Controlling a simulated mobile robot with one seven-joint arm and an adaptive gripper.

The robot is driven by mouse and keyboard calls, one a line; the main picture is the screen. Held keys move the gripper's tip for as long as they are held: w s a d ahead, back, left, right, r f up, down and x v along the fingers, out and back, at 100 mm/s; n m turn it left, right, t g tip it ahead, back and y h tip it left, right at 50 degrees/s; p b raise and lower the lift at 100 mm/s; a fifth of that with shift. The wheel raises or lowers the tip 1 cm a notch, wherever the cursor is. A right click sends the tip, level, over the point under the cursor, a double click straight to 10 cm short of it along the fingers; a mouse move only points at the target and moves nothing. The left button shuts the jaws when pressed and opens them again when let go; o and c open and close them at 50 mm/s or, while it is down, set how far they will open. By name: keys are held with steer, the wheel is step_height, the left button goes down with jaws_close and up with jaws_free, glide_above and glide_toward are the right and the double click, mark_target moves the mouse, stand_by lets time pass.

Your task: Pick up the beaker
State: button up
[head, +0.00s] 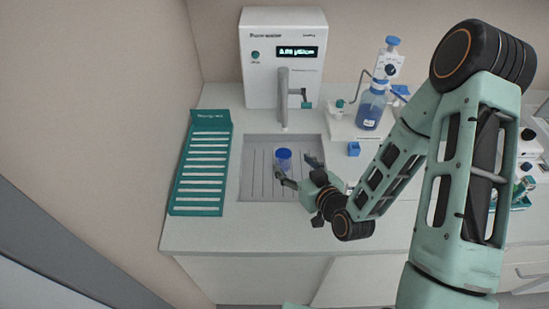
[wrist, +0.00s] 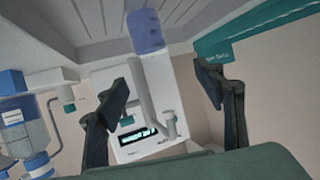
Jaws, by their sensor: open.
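The beaker (head: 284,157) is a small cup, blue in its upper part, standing upright in the recessed grey tray (head: 258,185) on the counter. In the wrist view the beaker (wrist: 145,30) shows near the top edge, laterally between the two fingers but higher in the picture than their tips. My gripper (head: 296,168) is open and empty, low over the tray at the beaker's right front side. Its two fingers are spread wide in the wrist view (wrist: 160,90). No contact with the beaker is clear.
A white dispenser (head: 260,85) with a spout stands behind the tray. A teal rack (head: 200,165) lies to the left. A blue bottle (head: 370,107) and a small blue block (head: 353,149) are to the right. The counter front (head: 220,237) is clear.

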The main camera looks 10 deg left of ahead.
mark_target(280, 148)
steer(key=w+f+b, duration=0.1)
steer(key=b, duration=0.6)
steer(key=shift+w+f, duration=0.35)
steer(key=b, duration=0.4)
steer(key=shift+w+a+f+b, duration=0.2)
steer(key=shift+a+f+b, duration=0.05)
steer(key=shift+a+b, duration=0.1)
steer(key=shift+p+x, duration=0.8)
steer(key=shift+x, duration=3.1)
steer(key=shift+w+d+r, duration=0.15)
steer(key=shift+w, duration=0.05)
steer(key=c, duration=1.2)
steer(key=shift+r, duration=0.15)
